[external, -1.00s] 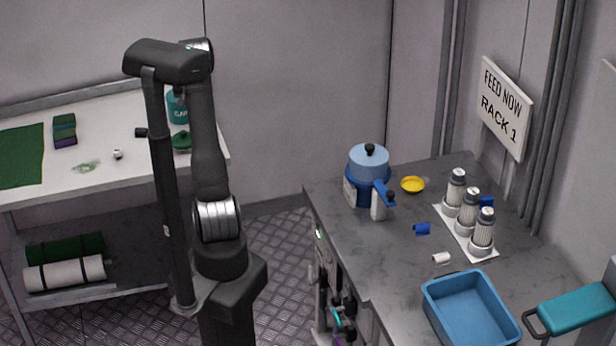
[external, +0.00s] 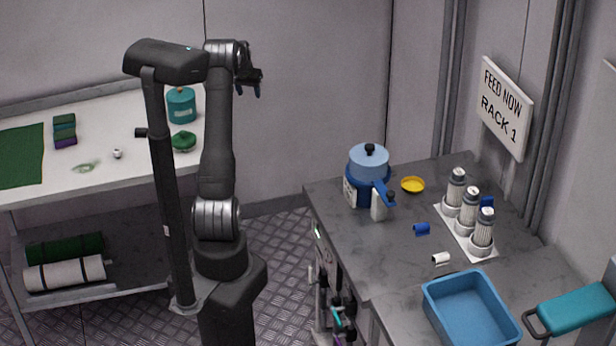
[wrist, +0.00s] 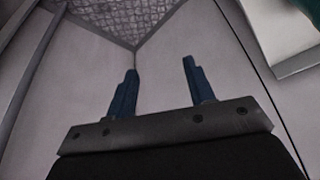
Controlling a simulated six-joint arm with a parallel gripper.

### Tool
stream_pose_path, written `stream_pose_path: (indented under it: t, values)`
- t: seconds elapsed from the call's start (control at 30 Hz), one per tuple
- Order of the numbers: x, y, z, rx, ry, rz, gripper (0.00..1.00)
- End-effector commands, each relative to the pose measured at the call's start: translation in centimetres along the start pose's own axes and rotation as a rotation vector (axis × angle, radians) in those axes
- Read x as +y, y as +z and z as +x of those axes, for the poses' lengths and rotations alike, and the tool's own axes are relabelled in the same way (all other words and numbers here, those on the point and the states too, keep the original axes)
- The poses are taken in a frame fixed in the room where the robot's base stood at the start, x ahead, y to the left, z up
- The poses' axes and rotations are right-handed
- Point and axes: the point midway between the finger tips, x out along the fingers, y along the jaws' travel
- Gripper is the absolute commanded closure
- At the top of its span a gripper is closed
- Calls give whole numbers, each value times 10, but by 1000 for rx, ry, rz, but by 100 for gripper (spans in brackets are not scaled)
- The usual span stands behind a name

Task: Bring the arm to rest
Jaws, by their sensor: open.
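My arm stands upright in the middle left of the external view, its forearm raised and its wrist bent to the right at the top. My gripper (external: 258,90) is up in the air in front of the plain back wall, clear of both tables. In the wrist view my gripper (wrist: 158,85) shows two blue fingers, well apart with nothing between them.
Right counter (external: 400,250) holds a blue lidded pot (external: 367,165), yellow dish (external: 413,185), white-and-grey bottles (external: 468,208) and blue tub (external: 470,305). Left bench (external: 105,180) holds a teal canister (external: 181,105) and green lidded item (external: 184,141). Air around my gripper is free.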

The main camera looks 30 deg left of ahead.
Motion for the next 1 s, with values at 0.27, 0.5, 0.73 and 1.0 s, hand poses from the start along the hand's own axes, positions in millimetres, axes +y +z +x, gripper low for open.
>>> stream_pose_path:
  t: [0.27, 0.5, 0.73, 1.0]
  values:
    - [54, -20, 9, -1, 38, 95, 51]
    - [99, -33, 15, -2, 68, 175, 51]
    - [144, -43, 19, -3, 98, 251, 51]
    - [195, -50, 23, -3, 132, 335, 51]
